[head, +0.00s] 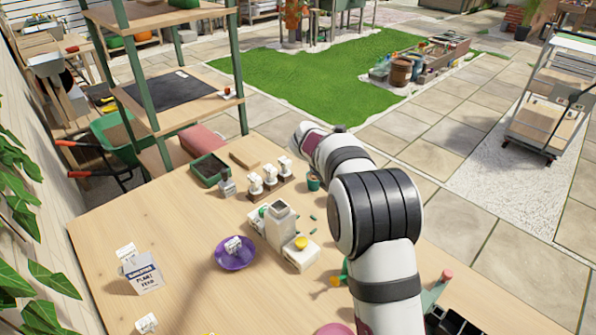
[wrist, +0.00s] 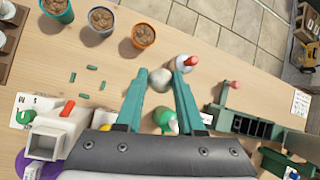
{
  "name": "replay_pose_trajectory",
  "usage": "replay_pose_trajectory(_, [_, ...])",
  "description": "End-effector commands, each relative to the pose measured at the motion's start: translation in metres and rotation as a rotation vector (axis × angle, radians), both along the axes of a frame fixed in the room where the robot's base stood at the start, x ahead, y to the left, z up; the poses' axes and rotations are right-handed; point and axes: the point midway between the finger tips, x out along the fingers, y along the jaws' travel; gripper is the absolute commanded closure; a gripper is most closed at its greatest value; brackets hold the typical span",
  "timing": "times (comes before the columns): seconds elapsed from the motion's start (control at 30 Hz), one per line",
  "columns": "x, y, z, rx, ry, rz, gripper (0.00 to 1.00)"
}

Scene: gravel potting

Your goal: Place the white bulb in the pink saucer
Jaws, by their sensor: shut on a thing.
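The white bulb (wrist: 162,82) shows in the wrist view between the two teal fingertips of my gripper (wrist: 160,78). My gripper is shut on it, and it hangs above the wooden table. In the head view my arm hides the gripper and the bulb. The pink saucer (head: 334,329) shows only in part, cut off by the bottom edge of the head view. I cannot make it out in the wrist view. A purple saucer (head: 235,258) with a white label stands on the table further left.
Pots with brown fill (wrist: 102,18) line the far side in the wrist view. A white dispenser (head: 280,228) stands left of my arm, with small green pellets (wrist: 93,68) nearby. A green slotted rack (wrist: 222,118) and a red-tipped white bottle (wrist: 186,63) are close to the fingers.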

Motion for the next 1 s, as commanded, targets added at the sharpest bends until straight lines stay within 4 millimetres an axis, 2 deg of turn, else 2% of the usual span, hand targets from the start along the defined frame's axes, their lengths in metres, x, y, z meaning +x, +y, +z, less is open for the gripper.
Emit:
replay_pose_trajectory(0.03, [-0.019,-0.018,-0.004,0.02,0.064,-0.062,1.0])
replay_pose_trajectory(0.1, [-0.049,-0.037,-0.011,0.059,0.163,-0.142,1.0])
replay_pose_trajectory(0.2, [-0.096,-0.053,-0.02,0.123,0.3,-0.236,1.0])
replay_pose_trajectory(0.37, [-0.171,-0.048,-0.032,0.235,0.491,-0.343,1.0])
replay_pose_trajectory(0.4, [-0.187,-0.042,-0.033,0.262,0.532,-0.364,1.0])
replay_pose_trajectory(0.5, [-0.219,-0.023,-0.033,0.319,0.61,-0.402,1.0])
replay_pose_trajectory(0.6, [-0.24,-0.004,-0.029,0.362,0.664,-0.431,1.0])
replay_pose_trajectory(0.87, [-0.266,0.034,-0.017,0.433,0.742,-0.482,1.0])
replay_pose_trajectory(1.0, [-0.265,0.033,-0.042,0.446,0.766,-0.481,1.0])
